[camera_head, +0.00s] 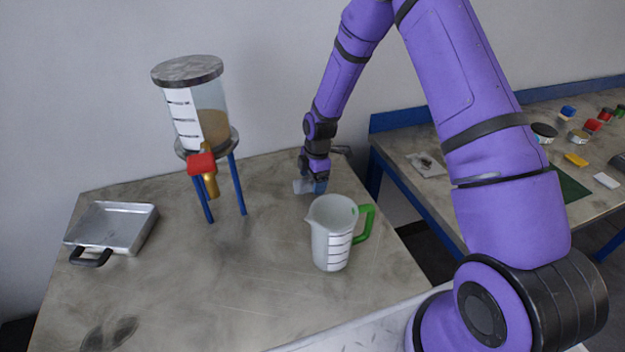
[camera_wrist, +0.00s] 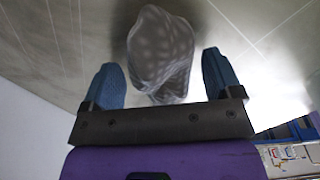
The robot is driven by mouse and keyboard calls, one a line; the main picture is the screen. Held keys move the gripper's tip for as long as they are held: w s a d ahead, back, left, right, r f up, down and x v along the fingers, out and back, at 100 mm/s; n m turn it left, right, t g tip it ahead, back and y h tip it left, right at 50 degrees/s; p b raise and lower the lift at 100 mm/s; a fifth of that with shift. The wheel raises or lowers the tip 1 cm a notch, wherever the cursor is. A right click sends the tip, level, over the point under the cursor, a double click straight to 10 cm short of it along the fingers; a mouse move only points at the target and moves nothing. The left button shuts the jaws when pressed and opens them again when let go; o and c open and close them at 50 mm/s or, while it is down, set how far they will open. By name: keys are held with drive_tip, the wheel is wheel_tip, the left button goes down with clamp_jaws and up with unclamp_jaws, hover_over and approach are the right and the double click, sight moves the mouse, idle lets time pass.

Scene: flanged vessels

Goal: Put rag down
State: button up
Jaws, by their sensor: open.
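The rag (camera_wrist: 160,55) is a crumpled grey cloth with pale spots. In the wrist view it lies on the table top between and beyond my two blue fingertips. My gripper (camera_wrist: 164,75) is open, with a gap visible between each finger and the rag. In the head view my gripper (camera_head: 312,187) points down at the back right of the near table (camera_head: 260,270). A small pale part of the rag (camera_head: 299,187) shows beside the fingers; the rest is hidden behind them.
A white measuring jug (camera_head: 331,240) with a green handle stands in front of my gripper. A flanged vessel (camera_head: 196,110) with a red-handled tap stands on blue legs to the left. A metal pan (camera_head: 112,226) lies far left. A second table (camera_head: 440,165) holds small items at right.

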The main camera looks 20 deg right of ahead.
drive_tip(key=s+d+r+m+t+h, duration=0.1)
drive_tip(key=s+d+r+m, duration=0.15)
drive_tip(key=r, duration=1.05)
drive_tip(key=s+d+r+m, duration=0.1)
drive_tip(key=s+r+m, duration=0.15)
drive_tip(key=r, duration=0.95)
drive_tip(key=s+d+r+m+t, duration=0.25)
drive_tip(key=s+r+m, duration=0.65)
drive_tip(key=s+r, duration=0.8)
drive_tip(key=s+m+t, duration=0.2)
drive_tip(key=s+m, duration=0.3)
drive_tip(key=s, duration=0.8)
drive_tip(key=shift+d+r, duration=0.3)
drive_tip(key=shift+d, duration=0.1)
drive_tip(key=shift+o, duration=0.3)
